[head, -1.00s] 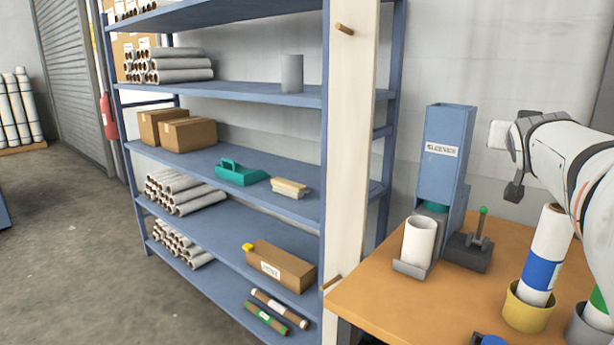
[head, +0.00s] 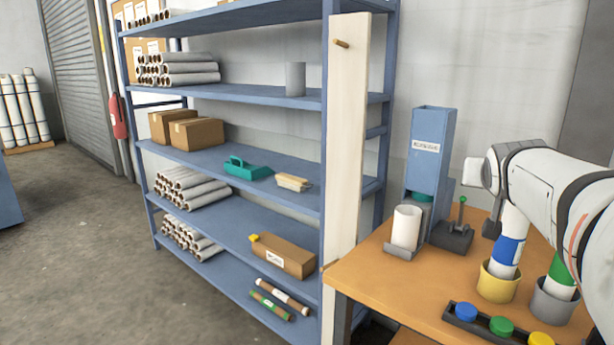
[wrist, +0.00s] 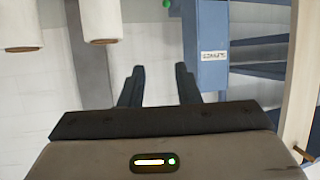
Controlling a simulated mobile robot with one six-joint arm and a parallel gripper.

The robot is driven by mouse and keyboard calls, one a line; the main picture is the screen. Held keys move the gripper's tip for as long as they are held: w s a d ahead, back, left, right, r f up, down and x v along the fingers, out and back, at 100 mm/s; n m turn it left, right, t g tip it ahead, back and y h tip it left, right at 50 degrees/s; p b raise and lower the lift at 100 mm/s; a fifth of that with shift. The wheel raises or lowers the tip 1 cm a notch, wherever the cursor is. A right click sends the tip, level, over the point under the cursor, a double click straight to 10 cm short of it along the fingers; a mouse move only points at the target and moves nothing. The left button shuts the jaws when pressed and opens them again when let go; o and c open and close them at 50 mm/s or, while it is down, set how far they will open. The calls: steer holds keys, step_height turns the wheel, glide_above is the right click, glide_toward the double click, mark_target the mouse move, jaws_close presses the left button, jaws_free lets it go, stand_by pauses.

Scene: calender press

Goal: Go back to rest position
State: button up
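My gripper (wrist: 158,85) shows in the wrist view with its two dark fingers apart and nothing between them. In the head view my white arm reaches in from the right, above the orange table (head: 375,272). Its end is beside the blue sleever dispenser (head: 428,150), apart from it. The dark finger part hangs by the small lever box, and its opening cannot be read there. The dispenser also shows in the wrist view (wrist: 212,72), right of the fingers.
A white roll (head: 406,227) stands before the dispenser, beside a green-knobbed lever box (head: 452,237). A yellow cup (head: 497,284) and a grey cup (head: 550,302) hold banded rolls. A cap tray (head: 475,327) lies in front. A blue shelf (head: 235,181) stands left; floor (head: 75,245) is open.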

steer(key=s+a+f+n+g+y+p, duration=0.2)
steer(key=s+a+f+g+p, duration=0.2)
steer(key=s+a+f, duration=0.4)
steer(key=s+a+f+n+g+y+p, duration=0.3)
steer(key=s+a+f, duration=0.6)
steer(key=s, duration=0.5)
steer(key=a+g+p, duration=0.1)
steer(key=a+g, duration=0.1)
steer(key=shift+a+f+g+y, duration=0.15)
steer(key=shift+a+g+y, duration=0.15)
steer(key=shift+a, duration=0.05)
